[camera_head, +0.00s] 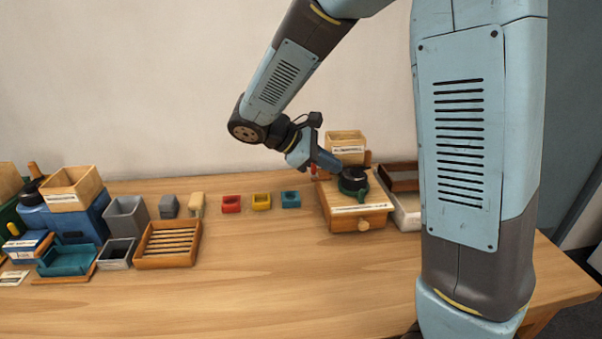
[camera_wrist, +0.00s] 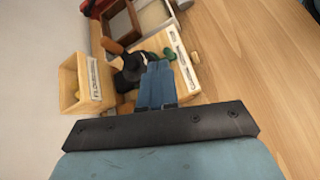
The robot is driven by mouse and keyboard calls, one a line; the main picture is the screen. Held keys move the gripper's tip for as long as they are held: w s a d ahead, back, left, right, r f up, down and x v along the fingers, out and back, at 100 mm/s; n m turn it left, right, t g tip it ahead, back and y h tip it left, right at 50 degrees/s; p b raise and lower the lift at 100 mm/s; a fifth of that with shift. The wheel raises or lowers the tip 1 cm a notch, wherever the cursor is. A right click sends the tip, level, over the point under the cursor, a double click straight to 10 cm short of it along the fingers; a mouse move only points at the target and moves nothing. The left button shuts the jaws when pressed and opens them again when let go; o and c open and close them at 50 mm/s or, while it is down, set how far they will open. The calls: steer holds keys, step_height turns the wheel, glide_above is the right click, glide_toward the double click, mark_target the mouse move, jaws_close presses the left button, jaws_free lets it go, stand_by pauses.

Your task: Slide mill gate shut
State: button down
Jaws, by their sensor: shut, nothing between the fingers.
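A wooden box that looks like the mill (camera_head: 340,217) stands at the right of the table, with a pale label strip and a round knob on its front. A black and dark green round part (camera_head: 353,182) sits on top of it. The box also shows in the wrist view (camera_wrist: 181,73). My gripper (camera_head: 337,167) is shut and empty, its blue fingers (camera_wrist: 158,66) pointing down close to the black part. I cannot tell whether they touch. I cannot clearly make out the gate; the fingers cover part of the mill's top.
A labelled open wooden box (camera_head: 346,137) stands behind the mill. Brown and pale trays (camera_head: 405,213) lie to its right. Red, yellow and teal blocks (camera_head: 261,202) stand to its left. A slatted wooden tray (camera_head: 168,246) and several bins are farther left. The front table is clear.

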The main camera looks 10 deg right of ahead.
steer(key=w+a+f+n+t+h, duration=0.3)
steer(key=a+f+n+t, duration=0.15)
steer(key=a, duration=0.45)
steer(key=w+a+f+n+t+h, duration=0.25)
steer(key=a+f+n, duration=0.25)
steer(key=a, duration=0.3)
steer(key=x, duration=1.4)
steer(key=shift+w+a+t, duration=0.25)
steer(key=shift+w+t, duration=0.05)
steer(key=shift+w, duration=0.1)
